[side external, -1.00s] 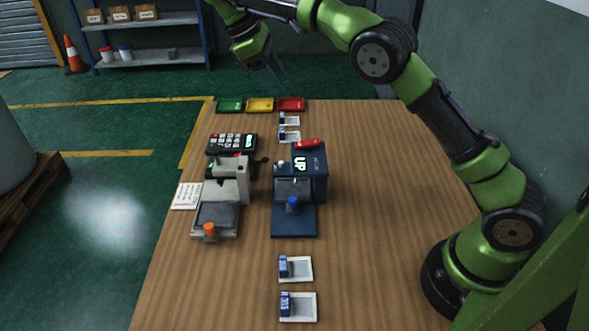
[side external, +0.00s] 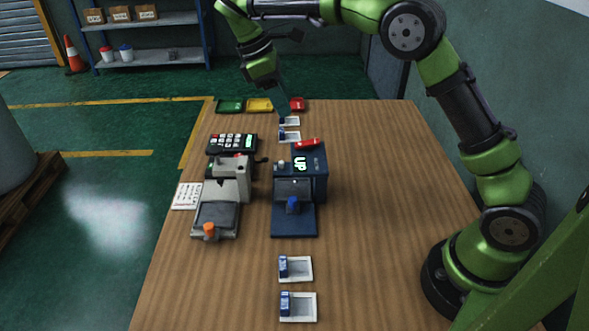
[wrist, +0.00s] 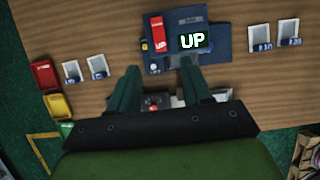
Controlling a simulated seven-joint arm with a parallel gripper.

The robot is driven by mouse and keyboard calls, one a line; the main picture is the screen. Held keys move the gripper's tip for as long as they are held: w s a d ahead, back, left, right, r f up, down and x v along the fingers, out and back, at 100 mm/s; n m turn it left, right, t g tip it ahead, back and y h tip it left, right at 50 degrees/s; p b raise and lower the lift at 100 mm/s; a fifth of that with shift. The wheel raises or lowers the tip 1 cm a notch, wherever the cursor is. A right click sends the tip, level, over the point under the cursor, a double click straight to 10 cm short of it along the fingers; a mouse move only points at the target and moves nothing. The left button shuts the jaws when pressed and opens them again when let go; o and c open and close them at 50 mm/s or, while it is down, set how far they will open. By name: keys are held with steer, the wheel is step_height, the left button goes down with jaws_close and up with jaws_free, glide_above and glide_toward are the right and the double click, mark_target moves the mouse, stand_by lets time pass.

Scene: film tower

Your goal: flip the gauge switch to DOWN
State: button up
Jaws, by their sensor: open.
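The blue gauge (side external: 299,190) stands mid-table, and its display (side external: 302,163) reads UP in green. A red switch piece (side external: 306,143) sits at its back top edge. In the wrist view the gauge (wrist: 220,37) is ahead of my fingers, with the display (wrist: 194,40) reading UP. The red switch piece (wrist: 157,34) there has white lettering that looks like UP at its near end. My gripper (side external: 283,108) is in the air over the far end of the table, behind the gauge. In the wrist view my gripper (wrist: 158,72) is open and empty, its fingers apart.
A grey device (side external: 228,188) with an orange knob stands left of the gauge. A dark keypad box (side external: 232,143) is behind it. Small white trays (side external: 297,307) lie in front and behind. Green, yellow and red bins (side external: 259,105) line the far edge.

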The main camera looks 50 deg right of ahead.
mark_target(305, 143)
steer(key=x, duration=1)
steer(key=shift+d+f, duration=0.1)
steer(key=shift+f, duration=0.2)
jaws_close()
steer(key=shift+s+d+r+t+y, duration=0.2)
steer(key=shift+s+d+t+y, duration=0.1)
steer(key=shift+t+y, duration=0.4)
steer(key=shift+s+d+r+t+y, duration=0.1)
steer(key=shift+t+y, duration=0.4)
steer(key=shift+s+d+t+y, duration=0.1)
steer(key=shift+t+y, duration=0.4)
jaws_free()
